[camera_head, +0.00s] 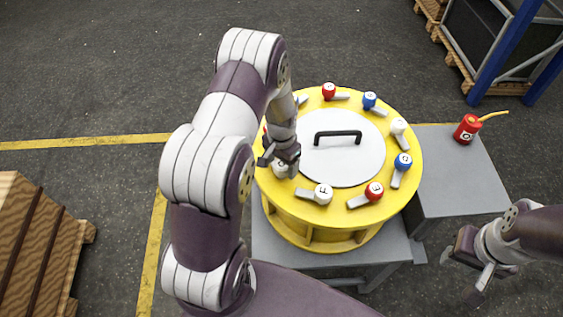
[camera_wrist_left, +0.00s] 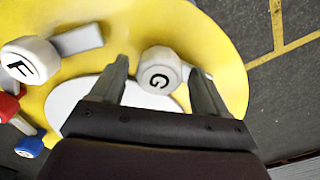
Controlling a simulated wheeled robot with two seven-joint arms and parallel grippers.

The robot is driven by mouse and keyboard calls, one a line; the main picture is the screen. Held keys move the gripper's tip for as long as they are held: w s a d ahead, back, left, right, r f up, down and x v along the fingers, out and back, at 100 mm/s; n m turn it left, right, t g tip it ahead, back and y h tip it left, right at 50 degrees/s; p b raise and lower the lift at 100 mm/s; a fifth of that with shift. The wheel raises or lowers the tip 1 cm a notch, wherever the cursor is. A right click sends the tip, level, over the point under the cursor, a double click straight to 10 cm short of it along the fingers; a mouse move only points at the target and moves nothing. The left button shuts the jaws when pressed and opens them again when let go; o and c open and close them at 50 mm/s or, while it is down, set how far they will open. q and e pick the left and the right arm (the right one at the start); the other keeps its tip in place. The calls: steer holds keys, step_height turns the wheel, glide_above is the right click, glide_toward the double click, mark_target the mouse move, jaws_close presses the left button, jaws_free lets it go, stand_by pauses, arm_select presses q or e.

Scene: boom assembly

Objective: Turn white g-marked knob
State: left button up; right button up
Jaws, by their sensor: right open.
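The white G-marked knob (camera_wrist_left: 158,72) sits on the rim of the round yellow drum (camera_head: 290,218). In the left wrist view it lies between the two fingers of my left gripper (camera_wrist_left: 158,68), with a gap visible on each side. The gripper is open around it, not closed on it. In the head view the knob (camera_head: 281,171) is partly hidden by my left gripper (camera_head: 279,162), which comes down from above. My right gripper (camera_head: 466,272) is open and empty at the lower right, away from the drum.
Several other lettered knobs with grey levers ring the drum, including the white F knob (camera_head: 323,194) nearby and a red one (camera_head: 374,192). A black handle (camera_head: 338,135) rises from the grey lid (camera_head: 345,165). A red can (camera_head: 467,129) stands on the grey table (camera_head: 455,185).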

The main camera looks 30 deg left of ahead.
mark_target(281, 163)
arm_select(q)
step_height(281, 163, up, 13)
steer(key=b, duration=0.3)
steer(key=shift+f, duration=0.15)
